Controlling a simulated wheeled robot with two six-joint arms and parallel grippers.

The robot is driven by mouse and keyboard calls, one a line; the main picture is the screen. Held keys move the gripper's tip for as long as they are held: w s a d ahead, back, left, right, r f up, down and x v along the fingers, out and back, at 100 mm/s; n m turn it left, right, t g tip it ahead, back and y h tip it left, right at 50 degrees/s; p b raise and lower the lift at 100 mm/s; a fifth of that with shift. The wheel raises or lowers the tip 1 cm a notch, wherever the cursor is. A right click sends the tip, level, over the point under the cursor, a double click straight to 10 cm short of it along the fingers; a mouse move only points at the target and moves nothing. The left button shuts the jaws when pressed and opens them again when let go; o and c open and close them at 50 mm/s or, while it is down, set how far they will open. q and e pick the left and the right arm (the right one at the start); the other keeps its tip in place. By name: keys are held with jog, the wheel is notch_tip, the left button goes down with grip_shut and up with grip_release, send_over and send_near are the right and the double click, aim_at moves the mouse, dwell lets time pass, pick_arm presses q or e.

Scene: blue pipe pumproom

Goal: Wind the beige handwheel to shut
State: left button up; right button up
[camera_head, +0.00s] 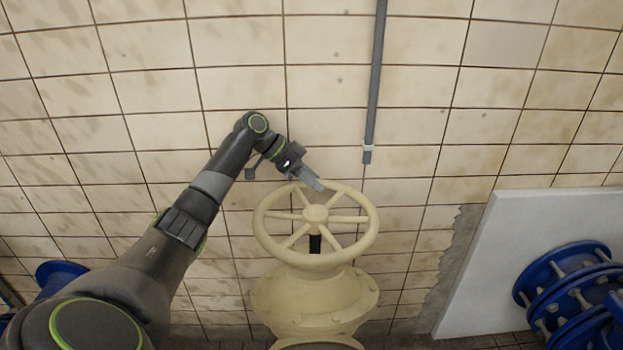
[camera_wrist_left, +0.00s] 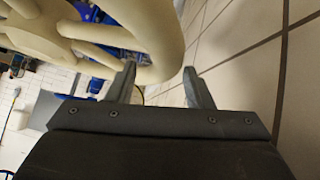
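The beige handwheel (camera_head: 316,216) sits on top of a beige valve body (camera_head: 314,298) in front of the tiled wall. It has a round rim, several spokes and a central hub. My left gripper (camera_head: 312,181) is at the far rim of the wheel, left of its top middle. In the left wrist view, the handwheel rim (camera_wrist_left: 160,35) reaches into the space between the two spread fingertips of my left gripper (camera_wrist_left: 163,80). The rim is close to the left finger, and a gap shows beside the right finger. I cannot tell whether it touches. My right gripper is not in view.
A grey vertical pipe (camera_head: 375,85) runs down the wall behind the wheel. A white panel (camera_head: 495,245) with blue flanged pipes (camera_head: 570,285) stands at the right. Another blue flange (camera_head: 60,273) is at the lower left. The space right of the wheel is open.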

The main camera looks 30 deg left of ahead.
pick_arm(q)
jog(key=shift+s+a, duration=0.15)
jog(key=shift+s+a+r, duration=0.1)
jog(key=shift+a+r, duration=0.1)
jog(key=shift+a, duration=0.05)
jog(key=b+v, duration=0.1)
jog(key=v, duration=1.5)
jog(key=shift+a+r, duration=0.15)
jog(key=shift+r, duration=0.05)
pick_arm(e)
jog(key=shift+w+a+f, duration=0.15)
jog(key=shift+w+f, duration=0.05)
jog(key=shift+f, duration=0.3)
